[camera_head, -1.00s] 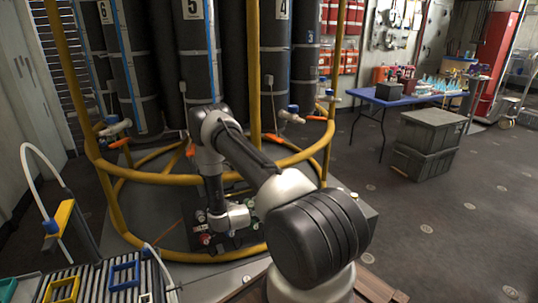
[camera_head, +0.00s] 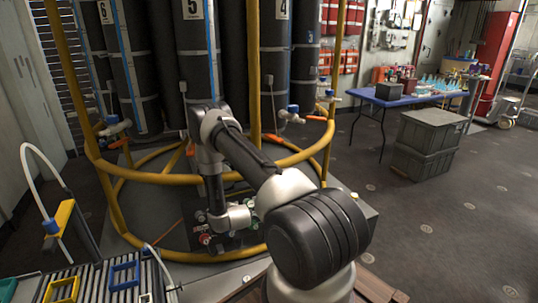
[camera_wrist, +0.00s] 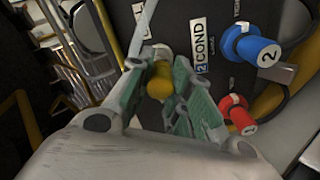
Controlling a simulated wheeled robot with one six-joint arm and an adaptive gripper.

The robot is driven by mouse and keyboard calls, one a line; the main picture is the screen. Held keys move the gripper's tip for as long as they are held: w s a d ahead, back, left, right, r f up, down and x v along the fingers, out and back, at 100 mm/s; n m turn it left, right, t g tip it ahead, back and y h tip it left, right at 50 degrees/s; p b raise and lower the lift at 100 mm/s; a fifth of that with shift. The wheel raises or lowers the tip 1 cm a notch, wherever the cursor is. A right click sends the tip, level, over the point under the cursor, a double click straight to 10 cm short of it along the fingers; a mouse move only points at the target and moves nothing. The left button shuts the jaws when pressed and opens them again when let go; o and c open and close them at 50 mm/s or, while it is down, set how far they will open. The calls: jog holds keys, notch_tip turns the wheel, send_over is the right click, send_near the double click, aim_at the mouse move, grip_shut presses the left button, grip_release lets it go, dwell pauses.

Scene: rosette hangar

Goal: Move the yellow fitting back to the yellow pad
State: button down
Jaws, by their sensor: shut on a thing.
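My gripper (camera_wrist: 162,72) is shut on the yellow fitting (camera_wrist: 159,84) in the wrist view. The fitting sits between the green finger pads, which cover part of it. A dark panel (camera_wrist: 165,25) labelled "2 COND" lies beyond the fingers; I cannot tell whether the fitting touches it. In the head view my arm reaches down to the dark panel inside the yellow railing, and the fitting cannot be made out there. A yellow square frame (camera_head: 62,290), possibly the yellow pad, lies on the slatted bench at the lower left.
A blue fitting (camera_wrist: 256,50) marked 2 and a red fitting (camera_wrist: 237,112) stand right of the fingers. Yellow railing (camera_head: 180,180) rings the dark cylinders. A blue square frame (camera_head: 124,275) lies beside the yellow one. Grey crates (camera_head: 430,140) stand right, with open floor before them.

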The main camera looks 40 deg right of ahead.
jog(key=shift+v, duration=2.55)
jog(key=s+d+f+m+g+y, duration=0.1)
jog(key=s+d+f+g, duration=0.2)
jog(key=s+d+f, duration=0.2)
jog(key=s+d+f+m+g+y, duration=0.1)
jog(key=s+d+f+g, duration=0.3)
jog(key=s+d, duration=0.7)
jog(key=s+d+f+m+g+y, duration=0.1)
jog(key=s+d+f+g, duration=0.3)
jog(key=s+d+f, duration=0.3)
jog(key=shift+s+d+f, duration=0.1)
jog(key=shift+s+d, duration=0.25)
jog(key=shift+d, duration=0.45)
jog(key=shift+s+d+f, duration=0.1)
jog(key=shift+s+d, duration=0.25)
jog(key=shift+d, duration=0.5)
jog(key=shift+s+d+f, duration=0.1)
jog(key=shift+s+d, duration=0.2)
jog(key=shift+d, duration=0.5)
jog(key=shift+f, duration=2.75)
jog(key=shift+f, duration=0.5)
jog(key=c, duration=1.2)
grip_release()
jog(key=shift+c, duration=0.2)
